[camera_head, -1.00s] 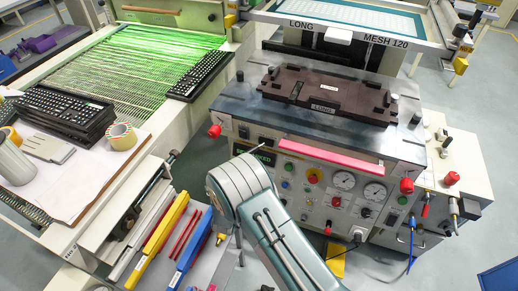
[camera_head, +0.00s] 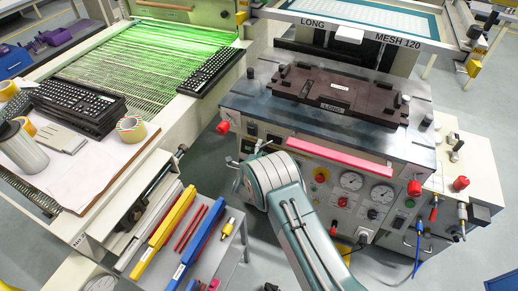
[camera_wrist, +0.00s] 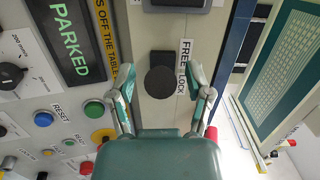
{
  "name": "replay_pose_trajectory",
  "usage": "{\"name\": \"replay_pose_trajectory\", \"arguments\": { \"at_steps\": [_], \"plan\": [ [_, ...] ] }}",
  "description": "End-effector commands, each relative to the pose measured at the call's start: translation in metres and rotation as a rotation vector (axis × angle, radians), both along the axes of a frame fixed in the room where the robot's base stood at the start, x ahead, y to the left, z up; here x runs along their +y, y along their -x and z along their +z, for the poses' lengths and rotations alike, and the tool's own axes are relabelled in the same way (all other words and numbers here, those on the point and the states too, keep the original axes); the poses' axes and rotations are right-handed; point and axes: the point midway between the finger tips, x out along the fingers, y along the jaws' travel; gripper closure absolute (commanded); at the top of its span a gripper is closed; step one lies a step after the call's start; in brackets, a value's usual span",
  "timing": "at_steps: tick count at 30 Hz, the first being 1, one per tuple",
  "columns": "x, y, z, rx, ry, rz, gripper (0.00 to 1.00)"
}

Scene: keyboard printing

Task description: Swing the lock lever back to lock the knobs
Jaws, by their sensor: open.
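The black lock lever (camera_wrist: 160,82) shows end-on in the wrist view as a round black end with a darker part behind it. It is on a cream panel beside a white FREE / LOCK label (camera_wrist: 185,66). Which way the lever points I cannot tell. My gripper (camera_wrist: 162,88) is open, one finger on each side of the lever in the picture; contact is not visible. In the head view my arm hides the gripper and lever. The red knobs (camera_head: 223,127) (camera_head: 414,187) stand at the left and right of the machine's front.
The wrist view shows a PARKED display (camera_wrist: 75,40) and coloured buttons (camera_wrist: 93,109) left of the fingers. In the head view a pink squeegee-like bar (camera_head: 333,157) lies along the machine's front edge, below the dark fixture (camera_head: 340,95). A tool tray (camera_head: 232,250) stands at lower left.

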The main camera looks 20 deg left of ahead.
Motion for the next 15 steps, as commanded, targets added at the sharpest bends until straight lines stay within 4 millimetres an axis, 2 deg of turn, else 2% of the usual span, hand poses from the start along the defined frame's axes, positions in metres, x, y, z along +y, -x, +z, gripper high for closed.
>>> {"name": "replay_pose_trajectory", "arguments": {
  "at_steps": [2,3,5,6,7,8,15],
  "plan": [
    [0.0008,0.0003,-0.0003,0.0,0.001,0.0,0.35],
    [0.0011,0.0004,-0.0005,0.0,0.001,0.0,0.39],
    [0.0015,0.0004,-0.0008,0.0,0.001,0.0,0.66],
    [0.0018,0.0004,-0.0008,0.0,0.002,0.0,0.84],
    [0.0019,0.0005,-0.0009,0.0,0.002,0.0,0.97],
    [0.0019,0.0005,-0.001,0.001,0.002,0.0,1.0],
    [0.0019,0.0007,-0.0023,0.003,0.003,0.004,1.0]
  ]
}}
